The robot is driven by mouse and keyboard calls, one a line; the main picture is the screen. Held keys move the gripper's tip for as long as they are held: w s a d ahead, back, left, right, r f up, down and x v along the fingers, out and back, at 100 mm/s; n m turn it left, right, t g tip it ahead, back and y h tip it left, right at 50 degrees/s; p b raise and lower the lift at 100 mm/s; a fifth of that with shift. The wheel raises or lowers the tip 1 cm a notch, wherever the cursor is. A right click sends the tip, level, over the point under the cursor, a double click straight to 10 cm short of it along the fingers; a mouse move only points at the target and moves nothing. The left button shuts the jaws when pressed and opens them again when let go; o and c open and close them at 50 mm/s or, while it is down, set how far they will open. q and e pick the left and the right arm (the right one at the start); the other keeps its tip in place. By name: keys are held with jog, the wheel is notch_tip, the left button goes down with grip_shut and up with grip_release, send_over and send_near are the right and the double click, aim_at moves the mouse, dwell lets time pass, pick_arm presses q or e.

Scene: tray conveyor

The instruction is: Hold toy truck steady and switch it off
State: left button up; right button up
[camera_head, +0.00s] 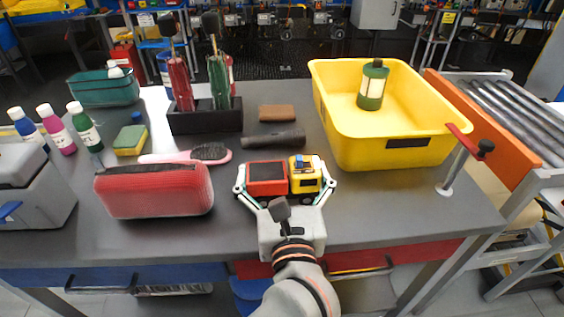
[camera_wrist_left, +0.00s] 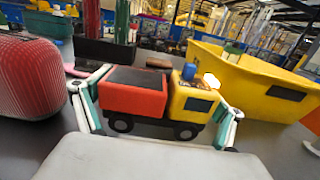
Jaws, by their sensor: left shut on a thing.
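The toy truck (camera_head: 267,178) stands upright on the grey table, with a red dump bed and a yellow cab (camera_head: 304,179). It also shows large in the left wrist view (camera_wrist_left: 135,95). A small blue part (camera_wrist_left: 189,73) sits on the cab roof, with a bright white patch (camera_wrist_left: 211,80) beside it. I cannot tell whether the blue part is the switch. My left gripper (camera_head: 284,188) is shut on the truck, one finger at the bed end and one at the cab end. My right gripper is not in view.
A red case (camera_head: 154,191) stands left of the truck. A dark cylinder (camera_head: 273,139) and a brown block (camera_head: 277,113) lie behind it. A yellow bin (camera_head: 400,145) with a green jar (camera_head: 372,86) is at right. A pink brush (camera_head: 185,156) lies behind the case.

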pick_arm(q)
jog(key=shift+s+d+f, duration=0.1)
jog(key=shift+f, duration=0.55)
jog(key=shift+f+b, duration=0.15)
jog(key=shift+b, duration=0.2)
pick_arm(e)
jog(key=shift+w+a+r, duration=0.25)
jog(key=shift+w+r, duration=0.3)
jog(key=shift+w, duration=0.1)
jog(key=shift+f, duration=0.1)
pick_arm(q)
jog(key=shift+f, duration=0.3)
jog(key=o, duration=0.9)
jog(key=shift+c, duration=0.2)
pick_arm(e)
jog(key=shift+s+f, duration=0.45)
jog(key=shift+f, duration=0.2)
